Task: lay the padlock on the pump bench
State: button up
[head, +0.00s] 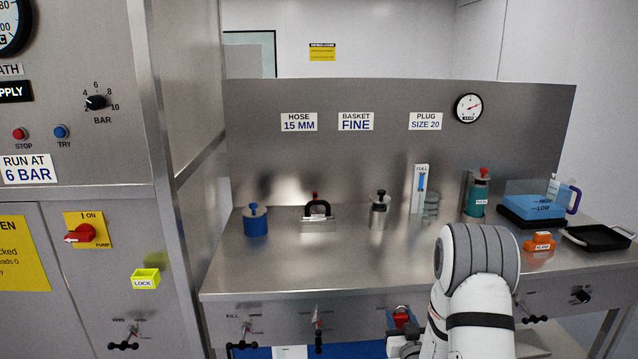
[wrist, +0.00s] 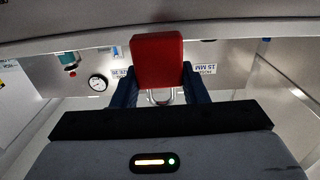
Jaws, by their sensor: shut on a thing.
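The red padlock (wrist: 157,60) is between the two blue fingers of my gripper (wrist: 160,88) in the wrist view, with its metal shackle showing. My gripper is shut on it. In the head view the padlock (head: 401,318) shows small and partly hidden by my arm, in front of the bench's front panel, below the top's front edge. The pump bench (head: 300,275) is a steel top with a tall back panel. The gripper's far side is hidden in the head view.
A blue pot (head: 255,221), a clamp-like fitting (head: 318,217), a steel canister (head: 379,211) and a teal bottle (head: 477,195) stand toward the back. An orange block (head: 540,242) and black tray (head: 598,237) are at right. The front left top is clear. Valve handles project from the front panel.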

jog(key=s+a+f+h+p, duration=0.1)
jog(key=s+a+f, duration=0.1)
jog(key=a+f, duration=0.3)
jog(key=shift+m, duration=0.3)
jog(key=s+r, duration=0.2)
jog(key=s, duration=0.1)
jog(key=s+a, duration=0.1)
jog(key=shift+s+a+r, duration=0.1)
jog(key=shift+s+r, duration=0.3)
jog(key=shift+d, duration=0.2)
